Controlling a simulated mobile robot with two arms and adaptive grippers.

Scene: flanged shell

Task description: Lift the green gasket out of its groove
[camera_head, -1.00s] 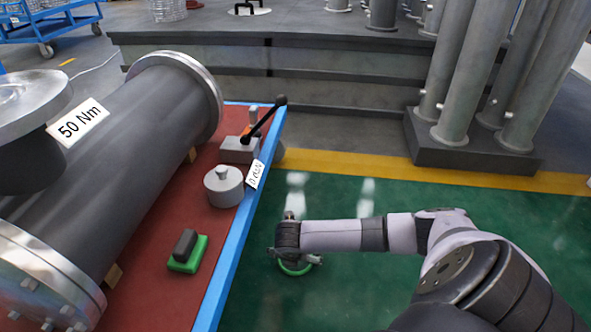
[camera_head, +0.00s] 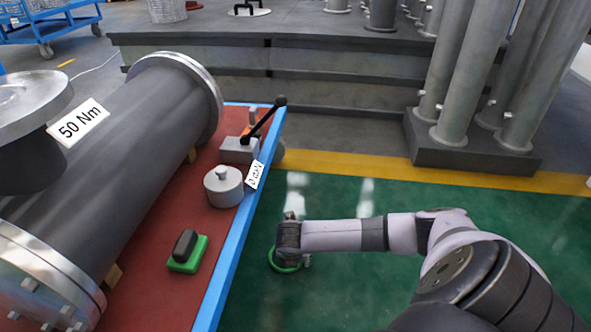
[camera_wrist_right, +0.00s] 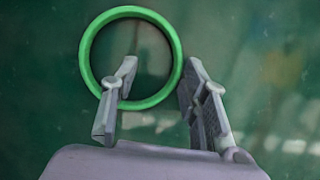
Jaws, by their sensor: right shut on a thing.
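The green gasket (camera_head: 279,266) is a thin ring below my right gripper (camera_head: 289,259) in the head view, over the green floor beside the blue table edge. In the right wrist view the gasket (camera_wrist_right: 84,57) shows as a nearly full ring. One finger of my right gripper (camera_wrist_right: 160,72) is inside the ring and the other outside, shut on its wall. No groove shows around the gasket. The flanged shell (camera_head: 125,150) lies on the red-topped table at the left. My left gripper is not in view.
On the red table top (camera_head: 150,285) stand a green-based block (camera_head: 187,250), a round grey weight (camera_head: 223,186) and a lever device (camera_head: 240,149). Grey pipes (camera_head: 455,75) stand at the back right. A dark stepped platform (camera_head: 330,85) lies behind. The green floor right of the table is clear.

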